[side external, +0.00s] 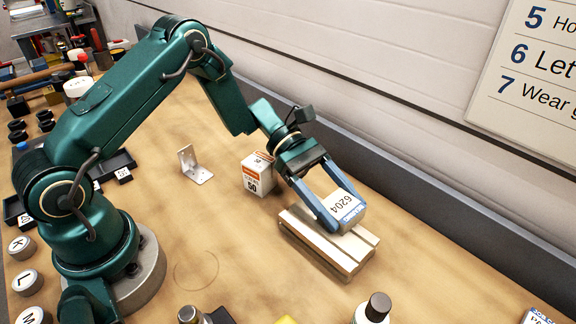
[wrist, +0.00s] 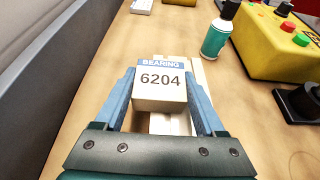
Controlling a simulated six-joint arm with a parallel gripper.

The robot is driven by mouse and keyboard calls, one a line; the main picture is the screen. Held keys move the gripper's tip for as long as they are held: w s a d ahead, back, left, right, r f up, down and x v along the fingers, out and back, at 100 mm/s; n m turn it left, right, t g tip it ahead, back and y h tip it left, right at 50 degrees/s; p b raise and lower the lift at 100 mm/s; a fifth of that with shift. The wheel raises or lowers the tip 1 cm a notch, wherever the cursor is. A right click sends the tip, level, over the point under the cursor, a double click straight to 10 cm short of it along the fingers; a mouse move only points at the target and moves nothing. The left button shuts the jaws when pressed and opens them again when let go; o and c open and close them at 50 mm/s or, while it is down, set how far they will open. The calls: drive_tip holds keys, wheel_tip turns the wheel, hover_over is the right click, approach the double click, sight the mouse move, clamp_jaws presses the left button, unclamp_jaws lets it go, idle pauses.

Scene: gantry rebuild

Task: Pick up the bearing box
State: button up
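The bearing box (side external: 347,207) is a small white carton with a blue-and-white band, marked 6204. It also shows in the wrist view (wrist: 160,88), its label facing the camera. My gripper (side external: 344,212) has one blue finger on each side of the box. In the wrist view, both fingertips (wrist: 160,76) appear to touch its sides, so the gripper looks shut on it. The box is over a pale grooved wooden block (side external: 318,246). I cannot tell whether it rests on the block or is just clear of it. The box's underside is hidden.
An orange-and-white box (side external: 257,174) and a metal angle bracket (side external: 194,164) stand left of the block. A bottle (side external: 373,309) is near the front; it also shows in the wrist view (wrist: 219,32) beside a yellow control box (wrist: 268,45). A grey wall ledge (side external: 440,210) runs behind.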

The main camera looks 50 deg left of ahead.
sight(333, 197)
clamp_jaws()
drive_tip(key=shift+r, duration=0.1)
drive_tip(key=shift+r, duration=0.6)
drive_tip(key=r, duration=0.1)
drive_tip(key=a+r, duration=0.1)
drive_tip(key=r, duration=0.1)
drive_tip(key=shift+a+r, duration=0.2)
drive_tip(key=shift+r, duration=0.1)
drive_tip(key=shift+s+a+r, duration=1.75)
drive_tip(key=shift+a+r, duration=1.25)
drive_tip(key=shift+a, duration=1.8)
drive_tip(key=x, duration=0.4)
drive_tip(key=f+x, duration=0.1)
drive_tip(key=x, duration=0.7)
drive_tip(key=shift+w+f, duration=0.2)
drive_tip(key=shift+f, duration=2.3)
